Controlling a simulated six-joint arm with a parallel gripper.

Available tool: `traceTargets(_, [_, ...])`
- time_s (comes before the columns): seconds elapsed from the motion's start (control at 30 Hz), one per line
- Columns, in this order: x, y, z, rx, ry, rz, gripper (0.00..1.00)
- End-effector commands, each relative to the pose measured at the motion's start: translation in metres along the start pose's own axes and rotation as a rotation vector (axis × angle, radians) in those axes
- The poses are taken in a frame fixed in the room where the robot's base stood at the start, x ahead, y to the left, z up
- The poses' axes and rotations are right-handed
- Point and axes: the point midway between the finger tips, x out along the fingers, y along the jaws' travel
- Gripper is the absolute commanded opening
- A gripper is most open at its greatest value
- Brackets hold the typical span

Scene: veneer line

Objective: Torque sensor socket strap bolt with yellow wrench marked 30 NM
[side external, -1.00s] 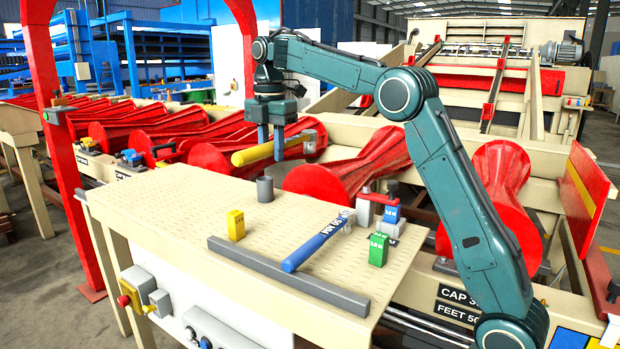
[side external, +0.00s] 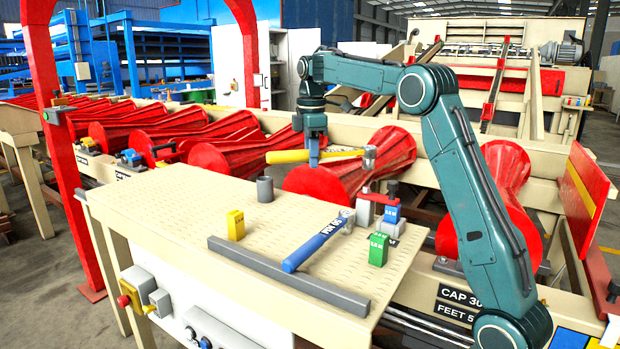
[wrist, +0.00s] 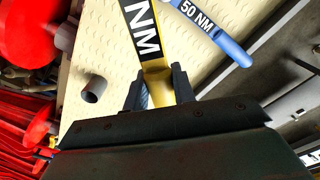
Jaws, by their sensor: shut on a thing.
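My gripper (side external: 313,160) is shut on the yellow wrench (side external: 288,156) and holds it nearly level above the far edge of the table. The wrench's grey head (side external: 370,158) points right, with red rollers behind it. A small fixture with a red-topped clamp and grey blocks (side external: 368,210) stands at the table's right end, below and right of the wrench head. I cannot make out the sensor socket or strap bolt on it.
A blue wrench marked 50 NM (side external: 318,241) lies on the table (side external: 180,215). A grey bar (side external: 285,277) runs along the front.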

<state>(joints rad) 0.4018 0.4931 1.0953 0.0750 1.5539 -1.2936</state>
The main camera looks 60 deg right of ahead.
Motion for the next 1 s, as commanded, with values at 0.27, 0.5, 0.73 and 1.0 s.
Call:
traceTargets(0.27, [-0.001,0.0,0.0,-0.003,0.001,0.002,0.0])
traceTargets(0.5, [0.002,0.0,-0.001,-0.004,0.0,0.001,0.0])
traceTargets(0.73, [0.013,0.0,0.0,-0.004,-0.001,0.001,0.0])
traceTargets(1.0, [0.032,0.0,-0.001,-0.003,0.0,0.001,0.0])
